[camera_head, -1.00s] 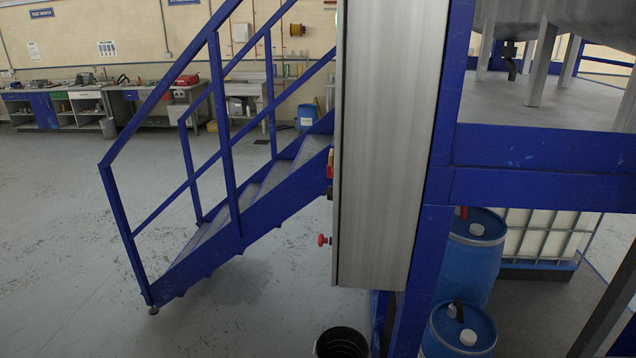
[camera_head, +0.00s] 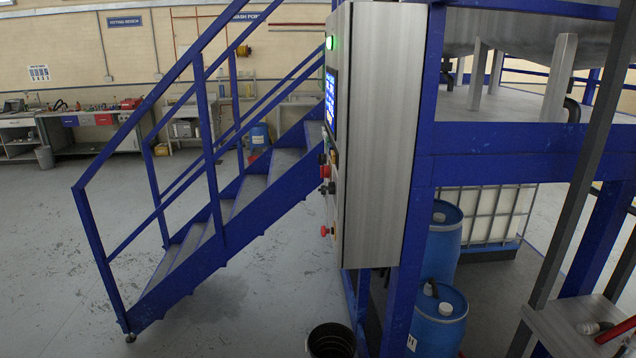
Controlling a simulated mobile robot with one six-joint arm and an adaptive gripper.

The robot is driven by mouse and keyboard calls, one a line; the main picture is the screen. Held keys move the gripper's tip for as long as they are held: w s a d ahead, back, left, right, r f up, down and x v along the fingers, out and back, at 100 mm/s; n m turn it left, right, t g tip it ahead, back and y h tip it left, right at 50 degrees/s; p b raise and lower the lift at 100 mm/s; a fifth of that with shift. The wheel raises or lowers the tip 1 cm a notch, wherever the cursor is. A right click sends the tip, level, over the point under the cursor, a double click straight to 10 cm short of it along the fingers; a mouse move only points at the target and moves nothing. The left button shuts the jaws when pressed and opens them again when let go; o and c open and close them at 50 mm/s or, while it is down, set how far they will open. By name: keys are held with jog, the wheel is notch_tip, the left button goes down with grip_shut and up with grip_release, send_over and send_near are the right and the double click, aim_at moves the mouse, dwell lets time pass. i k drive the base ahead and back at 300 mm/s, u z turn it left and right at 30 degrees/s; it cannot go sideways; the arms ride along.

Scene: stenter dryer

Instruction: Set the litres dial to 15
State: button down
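A grey metal control cabinet (camera_head: 385,130) is mounted on the blue frame, seen mostly from its side. Its front panel faces left and shows at a steep angle. On it are a lit green lamp (camera_head: 329,43), a blue-lit screen (camera_head: 331,97), and red knobs or buttons, one of them low on the panel (camera_head: 325,231). Small controls sit below the screen (camera_head: 327,172). I cannot tell which, if any, is the litres dial, and no number is readable. My gripper is not in view.
A blue-railed staircase (camera_head: 205,225) stands left of the cabinet. A black bucket (camera_head: 331,341) is on the floor below it. Blue drums (camera_head: 437,318) and a caged white tank (camera_head: 487,213) stand under the platform. The floor at left is clear.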

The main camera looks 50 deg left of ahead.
aim_at(331, 188)
jog(key=z, duration=1)
jog(key=k, duration=0.1)
jog(key=u, duration=2.65)
jog(key=i, duration=1)
